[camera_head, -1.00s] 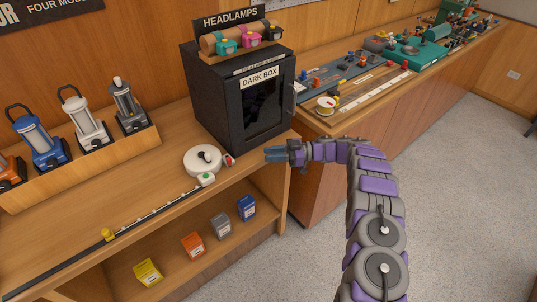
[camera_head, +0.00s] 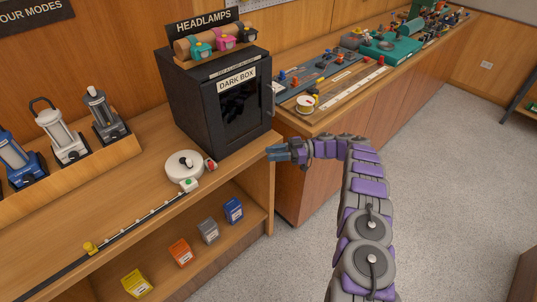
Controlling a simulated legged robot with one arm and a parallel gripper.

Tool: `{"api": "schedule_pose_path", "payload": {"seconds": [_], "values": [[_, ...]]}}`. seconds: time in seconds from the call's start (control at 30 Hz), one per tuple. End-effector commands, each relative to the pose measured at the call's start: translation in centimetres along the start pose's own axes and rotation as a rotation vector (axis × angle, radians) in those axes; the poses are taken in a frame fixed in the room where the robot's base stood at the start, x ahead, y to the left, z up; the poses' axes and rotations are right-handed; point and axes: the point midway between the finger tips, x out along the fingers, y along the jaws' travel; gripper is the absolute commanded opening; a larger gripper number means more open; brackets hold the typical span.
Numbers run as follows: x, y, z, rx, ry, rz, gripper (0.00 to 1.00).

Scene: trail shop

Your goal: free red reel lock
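A white round reel (camera_head: 184,166) lies on the wooden counter in front of the dark box. A small red lock (camera_head: 210,165) sits at the reel's right side. A dark tape with white marks (camera_head: 140,216) runs from the reel toward the lower left, with a white-green piece (camera_head: 189,185) at the reel end and a yellow clip (camera_head: 90,248) farther along. My gripper (camera_head: 277,152) is to the right of the red lock, apart from it, near the counter's right edge. Its blue fingers point left; they are too small to show a clear gap.
The black dark box (camera_head: 205,110) stands just behind the reel, with headlamps on top. Lanterns (camera_head: 62,137) stand in a wooden rack at left. Small boxes (camera_head: 180,252) sit on the shelf below. Another counter (camera_head: 330,120) with tools and a spool (camera_head: 306,104) lies at right.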

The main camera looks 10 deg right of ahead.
Motion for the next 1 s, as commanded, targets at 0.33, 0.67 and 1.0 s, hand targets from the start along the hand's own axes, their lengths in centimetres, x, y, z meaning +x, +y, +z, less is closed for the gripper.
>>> {"api": "schedule_pose_path", "payload": {"seconds": [0.33, 0.67, 1.0], "values": [[-1.9, 0.0, 0.1, 0.000, -0.003, 0.002, 0.31], [-2.4, -0.1, 0.1, 0.001, -0.002, 0.001, 0.31], [-2.4, -0.1, 0.1, 0.001, -0.002, 0.001, 0.31]]}}
